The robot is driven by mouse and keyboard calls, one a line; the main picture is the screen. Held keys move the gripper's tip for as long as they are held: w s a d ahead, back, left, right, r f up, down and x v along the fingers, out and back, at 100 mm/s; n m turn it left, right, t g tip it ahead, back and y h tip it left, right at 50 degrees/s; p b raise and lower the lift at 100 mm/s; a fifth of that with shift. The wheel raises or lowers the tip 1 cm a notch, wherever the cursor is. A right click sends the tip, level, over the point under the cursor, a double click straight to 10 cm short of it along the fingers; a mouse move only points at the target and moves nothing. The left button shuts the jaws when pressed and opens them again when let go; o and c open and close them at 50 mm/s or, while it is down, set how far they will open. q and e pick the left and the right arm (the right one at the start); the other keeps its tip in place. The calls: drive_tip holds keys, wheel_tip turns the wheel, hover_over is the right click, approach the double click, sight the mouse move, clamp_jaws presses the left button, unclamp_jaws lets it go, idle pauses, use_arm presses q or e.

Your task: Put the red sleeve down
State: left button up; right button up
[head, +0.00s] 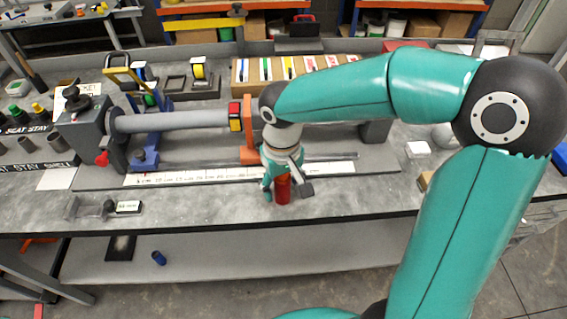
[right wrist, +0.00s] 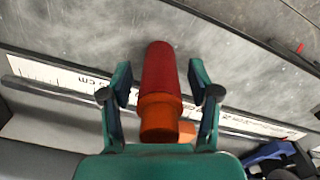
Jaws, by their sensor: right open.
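The red sleeve (head: 283,192) stands upright on the grey bench near its front edge, in front of the ruler strip. In the right wrist view the red sleeve (right wrist: 160,68) has an orange end toward the camera. My right gripper (head: 285,187) is open around it, one finger on each side. In the right wrist view the fingers of my right gripper (right wrist: 160,80) show gaps to the sleeve on both sides. The sleeve's upper part is partly hidden by the gripper in the head view. My left gripper is not in view.
Behind the gripper lies a fixture with a long grey tube (head: 180,121), an orange bracket (head: 248,130) and a white ruler strip (head: 200,176). The grey bench (head: 200,205) is clear left of the sleeve, up to a small block (head: 128,207). Its front edge is close.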

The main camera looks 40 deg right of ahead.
wheel_tip(320, 180, up, 11)
drive_tip(key=shift+r+p, duration=0.1)
drive_tip(key=shift+p, duration=0.25)
idle(0.4)
